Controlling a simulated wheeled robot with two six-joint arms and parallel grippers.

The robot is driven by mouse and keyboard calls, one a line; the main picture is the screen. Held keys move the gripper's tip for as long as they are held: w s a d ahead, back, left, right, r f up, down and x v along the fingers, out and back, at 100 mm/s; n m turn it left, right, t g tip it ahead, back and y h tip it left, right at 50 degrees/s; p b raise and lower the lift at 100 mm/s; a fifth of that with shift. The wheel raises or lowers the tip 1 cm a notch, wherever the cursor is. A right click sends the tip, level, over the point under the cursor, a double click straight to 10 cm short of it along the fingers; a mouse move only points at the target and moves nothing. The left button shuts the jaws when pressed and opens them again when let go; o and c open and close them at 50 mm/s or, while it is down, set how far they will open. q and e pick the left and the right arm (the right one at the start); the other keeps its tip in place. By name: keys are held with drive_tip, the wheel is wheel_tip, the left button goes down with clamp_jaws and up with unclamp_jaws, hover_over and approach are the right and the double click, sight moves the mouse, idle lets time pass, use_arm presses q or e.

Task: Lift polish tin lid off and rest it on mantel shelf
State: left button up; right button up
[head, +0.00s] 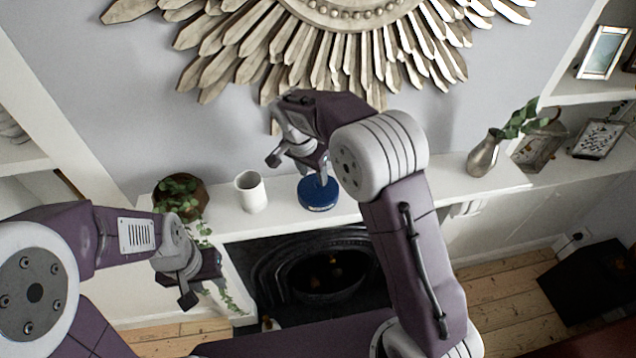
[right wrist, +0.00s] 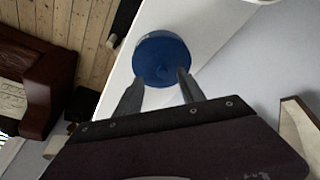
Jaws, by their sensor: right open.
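The round blue polish tin (head: 318,194) stands on the white mantel shelf (head: 400,191), right of a white mug. Its flat blue top, which looks like the lid (right wrist: 162,57), faces up in the right wrist view. My right gripper (head: 298,163) is above the tin. In the right wrist view my right gripper (right wrist: 161,78) is open, its two fingertips apart over the near edge of the blue top; I cannot tell whether they touch it. My left gripper (head: 200,285) hangs empty in front of the shelf at left, its fingers apart.
The white mug (head: 250,191) and a potted trailing plant (head: 181,196) stand left of the tin. A silver vase (head: 484,155) with leaves is at right. A sunburst mirror frame (head: 345,18) hangs on the wall behind. The dark fireplace (head: 310,268) lies below.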

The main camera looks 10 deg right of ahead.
sight(317, 183)
drive_tip(key=shift+w+d+f, duration=0.2)
drive_tip(key=shift+w+d, duration=0.05)
drive_tip(key=w+d+f+p, duration=0.1)
drive_tip(key=f+p, duration=0.1)
drive_tip(key=p, duration=0.1)
drive_tip(key=shift+w+d, duration=0.1)
drive_tip(key=shift+w, duration=0.05)
drive_tip(key=shift+a+p+x, duration=0.25)
drive_tip(key=shift+p+x, duration=0.25)
drive_tip(key=shift+x, duration=0.6)
drive_tip(key=shift+a+f, duration=0.1)
drive_tip(key=shift+f, duration=0.2)
clamp_jaws()
